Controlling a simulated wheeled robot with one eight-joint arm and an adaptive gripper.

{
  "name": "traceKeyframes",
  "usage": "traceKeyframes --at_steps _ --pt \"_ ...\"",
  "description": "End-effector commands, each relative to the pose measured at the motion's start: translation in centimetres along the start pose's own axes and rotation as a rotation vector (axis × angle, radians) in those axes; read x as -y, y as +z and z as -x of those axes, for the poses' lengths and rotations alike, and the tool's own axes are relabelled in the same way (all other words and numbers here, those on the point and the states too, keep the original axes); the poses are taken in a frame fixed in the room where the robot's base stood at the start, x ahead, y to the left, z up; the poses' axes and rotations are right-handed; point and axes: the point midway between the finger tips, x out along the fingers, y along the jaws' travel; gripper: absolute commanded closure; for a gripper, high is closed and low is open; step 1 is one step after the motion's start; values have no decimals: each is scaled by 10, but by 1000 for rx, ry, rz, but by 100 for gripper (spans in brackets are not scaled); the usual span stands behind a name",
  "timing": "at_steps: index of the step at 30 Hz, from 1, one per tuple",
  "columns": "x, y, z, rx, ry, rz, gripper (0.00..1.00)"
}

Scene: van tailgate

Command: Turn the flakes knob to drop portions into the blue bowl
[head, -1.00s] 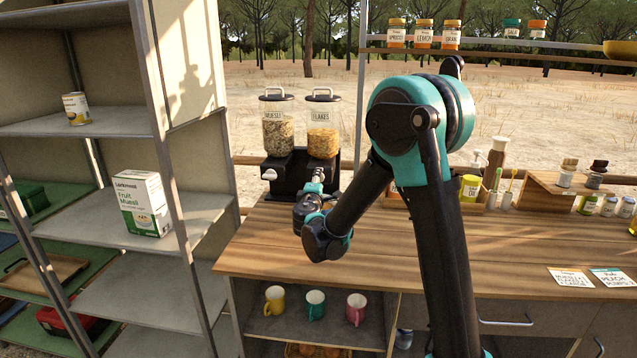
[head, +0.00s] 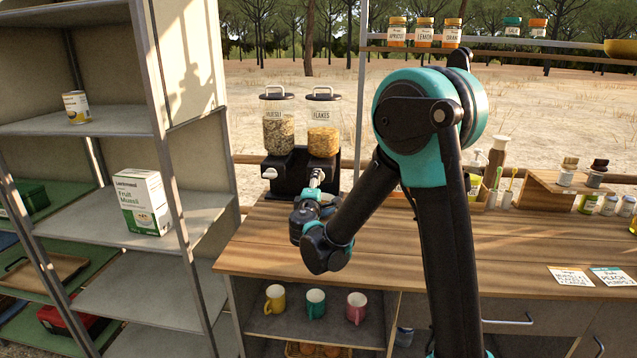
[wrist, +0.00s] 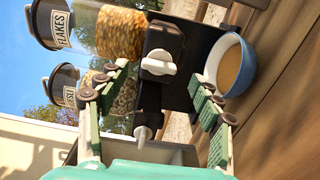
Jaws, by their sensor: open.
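The flakes dispenser (head: 324,138) stands at the right of a twin dispenser on the counter. Its white flakes knob (wrist: 158,62) shows in the wrist view, turned at a slant. The blue bowl (wrist: 246,72) sits below the dispenser, right of the knob in the wrist view. Its inside looks tan; I cannot tell whether that is food.
The muesli dispenser (head: 278,135) is beside the flakes, with its own white knob (wrist: 143,133). A shelf unit (head: 165,130) with a fruit muesli box (head: 143,203) stands at the left. Mugs (head: 316,303) are under the counter. The counter front (head: 420,270) is mostly clear.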

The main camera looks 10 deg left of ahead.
Motion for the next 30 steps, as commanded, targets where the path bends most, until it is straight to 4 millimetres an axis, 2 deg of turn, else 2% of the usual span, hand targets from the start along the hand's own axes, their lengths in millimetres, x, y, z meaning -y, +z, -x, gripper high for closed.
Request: traceKeyframes --at_steps 1,6,12,17,30 --pt "0 -1 13 -3 0 0 34" --pt "0 -1 45 -3 0 0 34" --pt "0 0 69 -1 0 0 34" --pt "0 0 75 0 0 0 34" --pt "0 0 75 1 0 0 34"
